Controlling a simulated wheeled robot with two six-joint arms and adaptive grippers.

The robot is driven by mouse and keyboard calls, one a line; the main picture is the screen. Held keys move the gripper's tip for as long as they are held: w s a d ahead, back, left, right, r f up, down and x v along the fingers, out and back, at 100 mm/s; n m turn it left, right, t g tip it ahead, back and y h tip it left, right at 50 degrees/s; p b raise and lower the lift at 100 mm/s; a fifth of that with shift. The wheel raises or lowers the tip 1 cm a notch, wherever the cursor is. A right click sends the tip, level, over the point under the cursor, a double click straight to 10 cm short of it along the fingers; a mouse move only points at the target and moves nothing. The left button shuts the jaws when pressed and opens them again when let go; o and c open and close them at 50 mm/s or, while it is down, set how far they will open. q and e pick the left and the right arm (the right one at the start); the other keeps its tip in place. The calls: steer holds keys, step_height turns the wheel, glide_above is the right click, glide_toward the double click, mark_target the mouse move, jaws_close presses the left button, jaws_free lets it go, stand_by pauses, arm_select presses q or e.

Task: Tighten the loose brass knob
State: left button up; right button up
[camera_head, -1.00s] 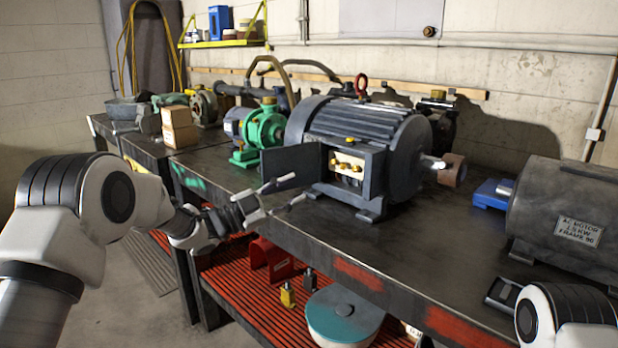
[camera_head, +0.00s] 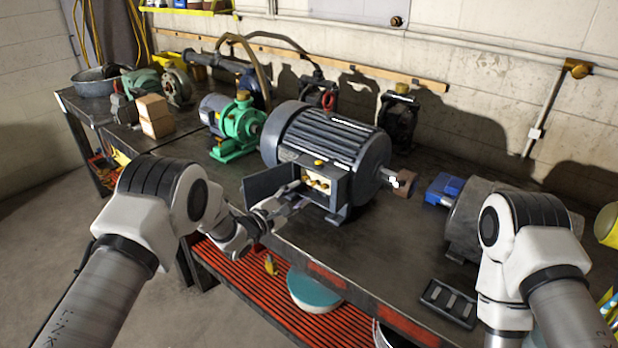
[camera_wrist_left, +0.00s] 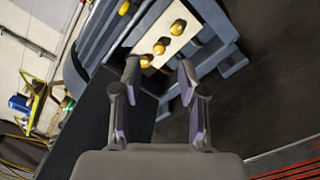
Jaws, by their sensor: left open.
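The large dark grey motor (camera_head: 330,137) stands on the workbench. Its open terminal box shows a cream panel (camera_wrist_left: 165,30) with three brass knobs (camera_head: 318,182) in a row; the wrist view shows an upper knob (camera_wrist_left: 179,27), a middle knob (camera_wrist_left: 159,48) and a lower knob (camera_wrist_left: 144,61). I cannot tell which is loose. My left gripper (camera_head: 300,196) is in front of the box, open and empty; in the left wrist view its fingertips (camera_wrist_left: 160,66) point at the panel, the left one close to the lower knob. My right gripper is out of view; only its arm shows.
The box's open dark door (camera_head: 268,183) stands left of my left gripper. A blue block (camera_head: 443,190), another grey motor (camera_head: 470,215) and a black tray (camera_head: 448,302) are right. Bench front is clear.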

mark_target(312, 185)
arm_select(q)
steer(key=x, duration=0.5)
steer(key=shift+w+d+p, duration=0.1)
steer(key=shift+p, duration=0.3)
steer(key=shift+c, duration=0.3)
jaws_close()
steer(key=m+b, duration=0.3)
steer(key=shift+f, duration=0.15)
steer(key=shift+m+b, duration=1.3)
steer(key=shift+m, duration=0.8)
